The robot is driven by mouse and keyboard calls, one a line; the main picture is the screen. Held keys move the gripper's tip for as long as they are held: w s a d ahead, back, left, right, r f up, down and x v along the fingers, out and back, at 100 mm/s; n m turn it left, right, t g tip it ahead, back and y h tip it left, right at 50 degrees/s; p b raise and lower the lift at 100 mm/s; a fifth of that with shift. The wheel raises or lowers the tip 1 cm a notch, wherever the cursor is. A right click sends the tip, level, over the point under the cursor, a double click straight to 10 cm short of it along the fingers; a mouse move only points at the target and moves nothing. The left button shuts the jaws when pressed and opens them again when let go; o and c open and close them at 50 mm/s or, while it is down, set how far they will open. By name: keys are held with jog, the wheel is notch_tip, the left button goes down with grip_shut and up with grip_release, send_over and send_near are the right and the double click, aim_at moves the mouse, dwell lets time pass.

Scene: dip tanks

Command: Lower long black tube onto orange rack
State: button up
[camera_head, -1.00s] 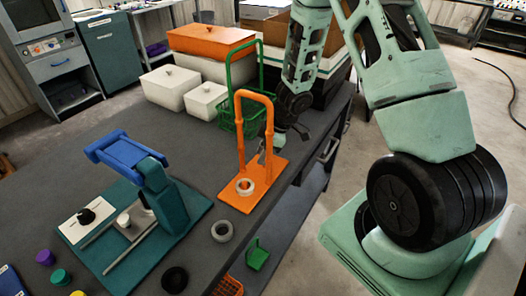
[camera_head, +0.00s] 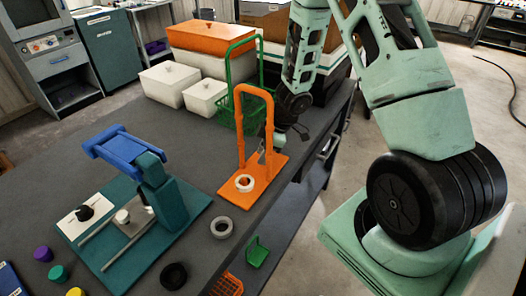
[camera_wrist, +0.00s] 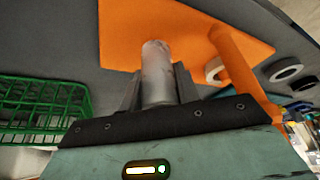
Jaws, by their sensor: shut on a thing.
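The orange rack (camera_head: 233,192) is a flat plate with a tall orange arch on it, near the table's right edge. It also shows in the wrist view (camera_wrist: 120,35). My gripper (camera_head: 264,150) is low behind the arch, partly hidden by its right post. In the wrist view my gripper (camera_wrist: 160,88) is shut on a tube (camera_wrist: 157,62), which looks grey and glossy here rather than black. The tube points away from the wrist toward the orange plate. I cannot tell whether its far end touches the plate.
A white ring (camera_head: 244,183) lies on the plate's front part, and a grey ring (camera_head: 221,227) sits on the table nearby. A green wire basket (camera_head: 229,125) stands behind the rack. A teal stand with a blue arm (camera_head: 160,190) is at left. The table between is clear.

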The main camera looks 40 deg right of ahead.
dwell(0.3)
jog(key=o, duration=1.7)
notch_tip(320, 180, up, 8)
jog(key=p, duration=0.9)
jog(key=shift+r+p, duration=0.15)
jog(key=shift+p, duration=0.15)
jog(key=d+r+p, duration=0.1)
jog(key=r+p, duration=0.1)
jog(key=p, duration=0.1)
jog(key=w+d+r+p, duration=0.1)
jog(key=r+p, duration=0.1)
jog(key=p, duration=0.2)
jog(key=d+r+p, duration=0.2)
jog(key=p, duration=0.2)
jog(key=shift+w+d+r, duration=0.1)
jog(key=shift+w+r, duration=0.15)
jog(key=shift+r, duration=0.15)
